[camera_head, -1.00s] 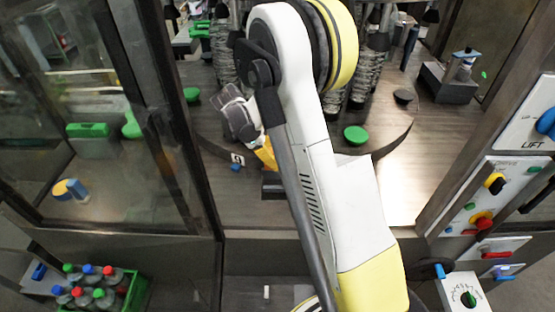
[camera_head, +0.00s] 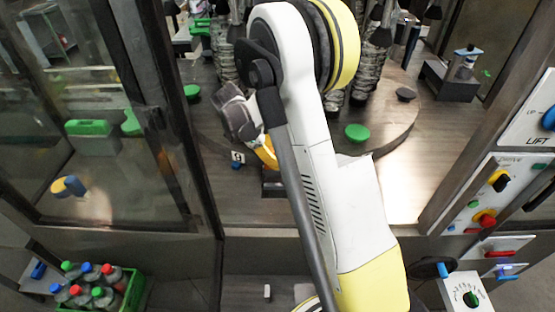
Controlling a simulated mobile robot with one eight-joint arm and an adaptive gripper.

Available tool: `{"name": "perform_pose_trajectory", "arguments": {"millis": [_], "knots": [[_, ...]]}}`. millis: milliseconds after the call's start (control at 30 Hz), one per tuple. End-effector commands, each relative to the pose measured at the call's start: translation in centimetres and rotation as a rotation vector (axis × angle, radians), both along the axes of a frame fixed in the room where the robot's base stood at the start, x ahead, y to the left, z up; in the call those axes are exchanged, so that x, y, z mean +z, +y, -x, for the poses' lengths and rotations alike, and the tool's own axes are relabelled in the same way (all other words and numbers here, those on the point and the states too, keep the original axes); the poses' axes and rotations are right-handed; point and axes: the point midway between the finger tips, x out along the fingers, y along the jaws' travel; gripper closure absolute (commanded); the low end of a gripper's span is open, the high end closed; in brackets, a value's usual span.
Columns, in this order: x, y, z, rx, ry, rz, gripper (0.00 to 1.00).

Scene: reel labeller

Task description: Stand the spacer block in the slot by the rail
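My arm crosses the middle of the view and hides much of the work area. Its grey wrist bends down left of the white link, with a yellow-orange part (camera_head: 265,153) at its lower end, where my gripper is. The fingertips are mostly hidden behind my arm, so I cannot tell their opening. A small dark block-like piece (camera_head: 272,188) sits on the deck just below that part. I cannot tell whether it is the spacer block or a holder with the slot. No rail can be made out.
A round turntable carries green discs (camera_head: 357,133) and a black disc (camera_head: 405,94). A white numbered tag (camera_head: 238,157) is beside my wrist. A glass door frame (camera_head: 165,110) stands left, a control panel (camera_head: 487,205) right. A green crate of bottles (camera_head: 133,290) is at lower left.

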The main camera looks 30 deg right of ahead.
Motion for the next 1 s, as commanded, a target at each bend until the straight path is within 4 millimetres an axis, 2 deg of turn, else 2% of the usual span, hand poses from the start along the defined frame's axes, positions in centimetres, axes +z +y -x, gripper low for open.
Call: {"name": "perform_pose_trajectory", "arguments": {"millis": [1000], "knots": [[-4.2, 0.0, 0.0, 0.000, 0.000, 0.000, 1.00]]}}
